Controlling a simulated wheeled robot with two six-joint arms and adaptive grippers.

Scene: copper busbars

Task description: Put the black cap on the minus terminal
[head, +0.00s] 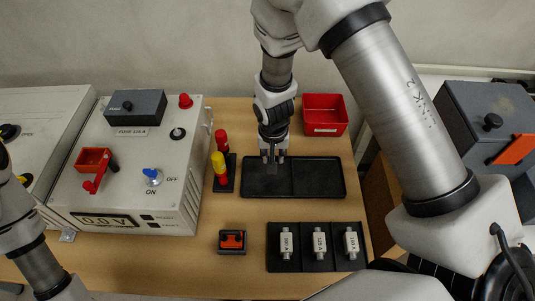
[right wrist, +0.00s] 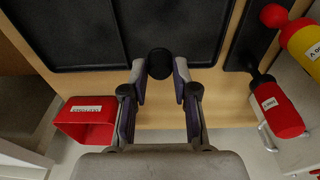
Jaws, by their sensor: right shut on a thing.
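My right gripper (head: 272,157) points down over the far left part of the black two-part tray (head: 318,178). In the right wrist view its two fingers (right wrist: 160,80) are closed around a small round black cap (right wrist: 160,63), seen end-on. The black tray (right wrist: 90,63) lies beyond it; I cannot tell the exact height of the cap above it. I cannot clearly make out a minus terminal. The white box (head: 140,165) carries a red knob-like part (head: 186,101) and a round black-and-white part (head: 178,133). My left arm shows at the left edge, its gripper out of view.
A red bin (head: 325,114) stands behind the tray. Red and yellow tools (head: 219,163) stand in a black holder left of the tray. Several labelled fuses (head: 320,243) lie in a dark tray in front.

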